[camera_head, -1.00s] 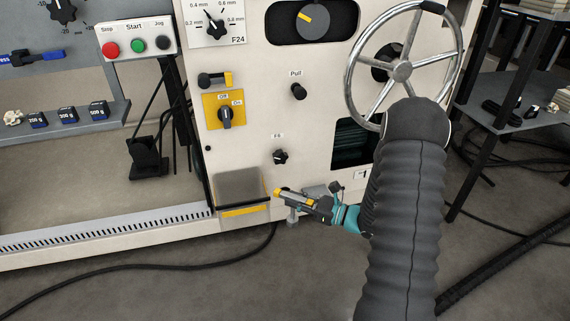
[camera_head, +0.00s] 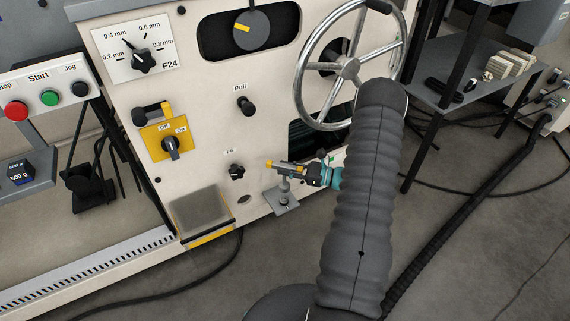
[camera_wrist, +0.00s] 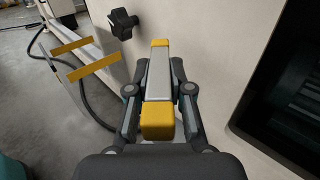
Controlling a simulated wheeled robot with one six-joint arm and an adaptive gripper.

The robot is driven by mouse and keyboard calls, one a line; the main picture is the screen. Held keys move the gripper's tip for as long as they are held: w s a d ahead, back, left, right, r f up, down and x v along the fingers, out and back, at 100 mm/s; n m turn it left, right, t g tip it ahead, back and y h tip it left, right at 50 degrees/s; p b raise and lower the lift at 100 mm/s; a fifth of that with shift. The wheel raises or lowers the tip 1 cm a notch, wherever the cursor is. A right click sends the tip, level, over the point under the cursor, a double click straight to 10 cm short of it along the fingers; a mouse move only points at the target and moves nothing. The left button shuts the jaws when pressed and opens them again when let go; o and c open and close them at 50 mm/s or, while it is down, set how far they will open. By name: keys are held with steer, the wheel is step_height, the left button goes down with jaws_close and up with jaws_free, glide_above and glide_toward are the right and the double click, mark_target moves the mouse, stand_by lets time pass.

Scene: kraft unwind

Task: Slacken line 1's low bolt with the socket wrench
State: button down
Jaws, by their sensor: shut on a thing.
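My gripper (camera_head: 308,173) is shut on the socket wrench (camera_head: 287,166), low in front of the machine's cream panel. In the wrist view the wrench (camera_wrist: 159,76) is a grey bar with yellow ends, between my gripper's fingers (camera_wrist: 160,92). In the head view its grey socket points down from the outer end, above a small grey plate (camera_head: 290,206) near the floor. A small dark bolt-like spot shows on the plate below the socket. I cannot tell whether the socket touches it. The line 1 label is not readable here.
A black knob (camera_head: 236,172) and a grey step box (camera_head: 200,212) with a yellow edge are left of the wrench. A spoked handwheel (camera_head: 348,68) and a dark opening are above and to the right. Open floor lies in front, with cables.

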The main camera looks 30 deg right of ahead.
mark_target(286, 185)
steer(key=shift+a+f+b, duration=0.2)
steer(key=shift+f+b, duration=0.1)
steer(key=shift+f, duration=0.3)
steer(key=shift+f+b, duration=0.85)
steer(key=shift+f, duration=0.8)
steer(key=shift+d+f+b, duration=0.1)
steer(key=shift+f+b, duration=0.7)
steer(key=shift+b, duration=0.2)
stand_by(1.1)
stand_by(0.3)
steer(key=shift+f+n+g+y+b, duration=0.2)
steer(key=shift+n+g+y+b, duration=0.3)
steer(key=shift+g+b, duration=0.1)
steer(key=shift+r+n+g+y+b, duration=0.1)
steer(key=shift+n+g+y+b, duration=0.25)
steer(key=shift+n+g+y, duration=0.45)
